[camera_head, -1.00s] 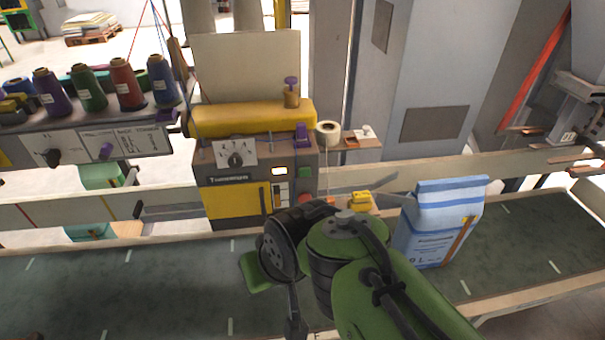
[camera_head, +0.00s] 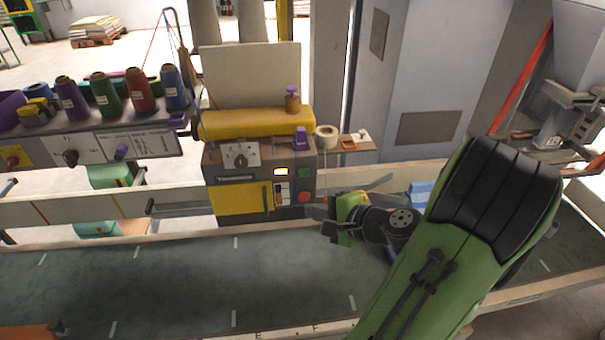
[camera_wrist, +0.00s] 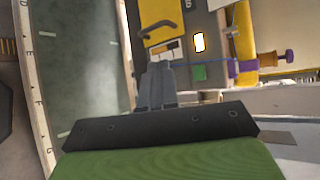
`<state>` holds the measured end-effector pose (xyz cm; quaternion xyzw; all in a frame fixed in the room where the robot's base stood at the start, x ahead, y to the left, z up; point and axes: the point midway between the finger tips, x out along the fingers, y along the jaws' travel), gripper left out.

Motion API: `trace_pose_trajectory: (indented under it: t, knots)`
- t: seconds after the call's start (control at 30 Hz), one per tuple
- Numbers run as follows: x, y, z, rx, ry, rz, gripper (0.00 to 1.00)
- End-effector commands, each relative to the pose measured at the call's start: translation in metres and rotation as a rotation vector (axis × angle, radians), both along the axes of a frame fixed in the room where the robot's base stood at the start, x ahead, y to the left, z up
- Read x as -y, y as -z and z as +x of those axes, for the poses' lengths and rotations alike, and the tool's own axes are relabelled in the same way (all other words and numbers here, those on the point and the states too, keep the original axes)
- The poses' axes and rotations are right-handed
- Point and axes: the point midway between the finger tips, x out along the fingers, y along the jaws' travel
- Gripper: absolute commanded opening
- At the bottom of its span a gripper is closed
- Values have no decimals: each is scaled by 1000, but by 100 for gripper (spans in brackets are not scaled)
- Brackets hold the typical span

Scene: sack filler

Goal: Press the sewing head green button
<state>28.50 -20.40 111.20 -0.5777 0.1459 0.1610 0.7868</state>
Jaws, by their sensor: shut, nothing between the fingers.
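The sewing head (camera_head: 240,200) is a grey and yellow box beyond the belt. My gripper (camera_head: 312,213) is shut and empty, low at the panel's right edge, below the green button. In the wrist view the green button (camera_wrist: 199,73) is to the right of my shut fingers (camera_wrist: 160,70), with a visible gap in the picture. The fingers cover part of the panel there. I cannot tell whether they touch it.
The conveyor belt (camera_head: 150,280) runs across the front, with a pale rail behind it. A blue and white sack (camera_head: 420,193) is mostly hidden behind my arm. Thread spools (camera_head: 107,95) stand on a shelf at left. A white roll (camera_head: 326,137) sits above the buttons.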

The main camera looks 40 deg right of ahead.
Motion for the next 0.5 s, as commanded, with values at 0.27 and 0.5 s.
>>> trace_pose_trajectory:
  t: [0.27, 0.5]
  knots:
    - [4, -4, 7, -2, -5, 3, 0]
    - [19, -4, 31, -3, -9, -3, 0]
